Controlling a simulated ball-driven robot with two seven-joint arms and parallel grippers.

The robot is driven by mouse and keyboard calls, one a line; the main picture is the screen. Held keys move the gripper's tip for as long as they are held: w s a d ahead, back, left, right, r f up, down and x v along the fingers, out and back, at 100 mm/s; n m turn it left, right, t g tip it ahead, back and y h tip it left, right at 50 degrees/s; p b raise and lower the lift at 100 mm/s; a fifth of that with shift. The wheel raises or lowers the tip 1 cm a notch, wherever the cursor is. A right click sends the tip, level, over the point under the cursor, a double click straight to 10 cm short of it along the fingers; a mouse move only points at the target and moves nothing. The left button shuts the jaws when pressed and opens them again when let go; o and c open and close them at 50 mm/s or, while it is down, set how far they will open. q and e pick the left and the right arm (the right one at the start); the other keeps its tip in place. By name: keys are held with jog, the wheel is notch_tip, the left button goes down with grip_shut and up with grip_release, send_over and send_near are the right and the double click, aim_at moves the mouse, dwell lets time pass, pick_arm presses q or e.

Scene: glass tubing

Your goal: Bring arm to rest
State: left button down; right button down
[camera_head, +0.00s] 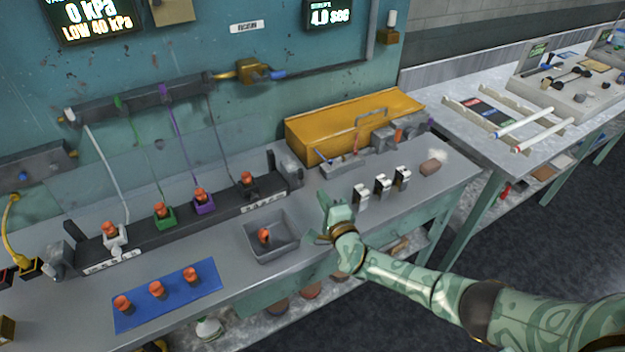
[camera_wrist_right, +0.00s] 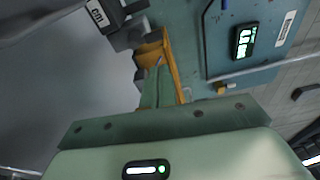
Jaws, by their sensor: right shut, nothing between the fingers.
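My right arm, patterned in pale and dark green, comes in from the lower right in the head view. My right gripper (camera_head: 328,213) is shut and empty above the bench, just right of the grey tray (camera_head: 284,248). In the right wrist view, the green gripper body (camera_wrist_right: 160,158) fills the bottom, with the yellow box beyond it. My left gripper is not in view.
The bench holds a blue mat (camera_head: 172,312) with several orange-topped pieces, a dark rack (camera_head: 175,222), metal clips (camera_head: 382,184) and a yellow box (camera_head: 352,118). A second table (camera_head: 470,140) with glass tubes stands at the right. Dark floor lies in front.

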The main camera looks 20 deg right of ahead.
jog(key=s+d+r+n+g+h, duration=0.2)
jog(key=s+d+n+g, duration=0.15)
jog(key=s+n, duration=0.65)
jog(key=s+d+r+n+g+h, duration=0.2)
jog(key=s+n+g, duration=0.2)
jog(key=s+n, duration=0.5)
jog(key=s+d+r+n+g+h, duration=0.25)
jog(key=s+n, duration=0.45)
jog(key=s, duration=0.6)
jog(key=s+a+f+m+g+y+b, duration=0.1)
jog(key=s+a+f+g+y, duration=0.15)
jog(key=f, duration=1.25)
jog(key=s+a+f+g+y+b, duration=0.2)
jog(key=s+f, duration=0.1)
jog(key=f, duration=1.3)
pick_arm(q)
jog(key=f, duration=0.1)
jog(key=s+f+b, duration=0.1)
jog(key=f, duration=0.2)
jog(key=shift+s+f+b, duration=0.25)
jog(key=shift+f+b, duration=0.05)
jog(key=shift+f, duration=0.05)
pick_arm(e)
jog(key=s+f+m+g+y, duration=0.1)
jog(key=s+f+m+g, duration=0.1)
jog(key=s+f, duration=1.4)
jog(key=s, duration=0.3)
jog(key=shift+m, duration=0.4)
